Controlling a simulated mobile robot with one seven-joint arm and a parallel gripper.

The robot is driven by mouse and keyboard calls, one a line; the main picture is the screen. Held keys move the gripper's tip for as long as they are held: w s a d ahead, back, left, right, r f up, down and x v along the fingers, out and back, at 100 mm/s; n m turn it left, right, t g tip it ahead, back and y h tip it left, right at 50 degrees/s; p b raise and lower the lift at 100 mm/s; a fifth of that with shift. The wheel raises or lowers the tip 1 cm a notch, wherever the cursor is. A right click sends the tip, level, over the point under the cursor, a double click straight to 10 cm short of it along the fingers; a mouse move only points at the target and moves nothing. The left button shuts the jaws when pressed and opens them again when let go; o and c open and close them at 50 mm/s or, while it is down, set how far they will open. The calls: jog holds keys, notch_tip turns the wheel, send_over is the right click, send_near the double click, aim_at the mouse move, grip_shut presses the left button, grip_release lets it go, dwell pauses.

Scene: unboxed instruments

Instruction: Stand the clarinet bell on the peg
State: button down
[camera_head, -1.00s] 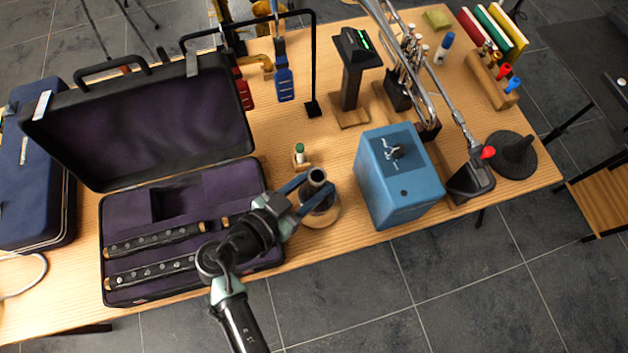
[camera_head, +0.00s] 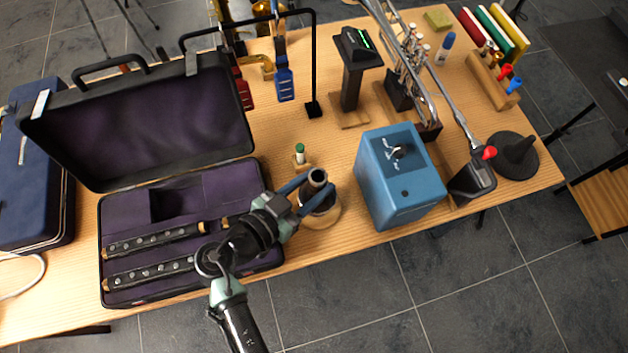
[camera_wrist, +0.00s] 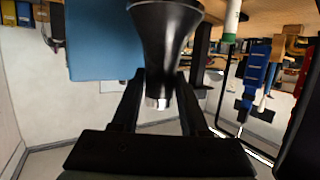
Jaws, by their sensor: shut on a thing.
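The clarinet bell (camera_head: 318,188) is black, with a dark open narrow end facing up in the head view. My gripper (camera_head: 302,192) is shut on it from the left. In the wrist view the bell (camera_wrist: 166,35) sits between the two fingers (camera_wrist: 157,95); its flared end is at the picture's top and a silver ring shows at its narrow end. The bell looks about upright over a round wooden base (camera_head: 326,218). The peg is hidden, and I cannot tell whether the flared rim touches the base.
A blue box (camera_head: 400,185) stands close to the right of the bell. A small green-capped tube (camera_head: 300,152) stands just behind. The open instrument case (camera_head: 190,255) with purple lining lies at left. The table's front edge is near.

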jog(key=shift+f+b, duration=1)
jog(key=shift+b, duration=0.85)
dwell(1.6)
jog(key=shift+r, duration=0.15)
dwell(0.5)
jog(key=shift+b, duration=0.65)
dwell(0.4)
jog(key=shift+f, duration=0.25)
dwell(0.6)
jog(key=shift+c, duration=1.7)
grip_release()
jog(key=shift+s+a, duration=0.1)
jog(key=shift+v, duration=2.85)
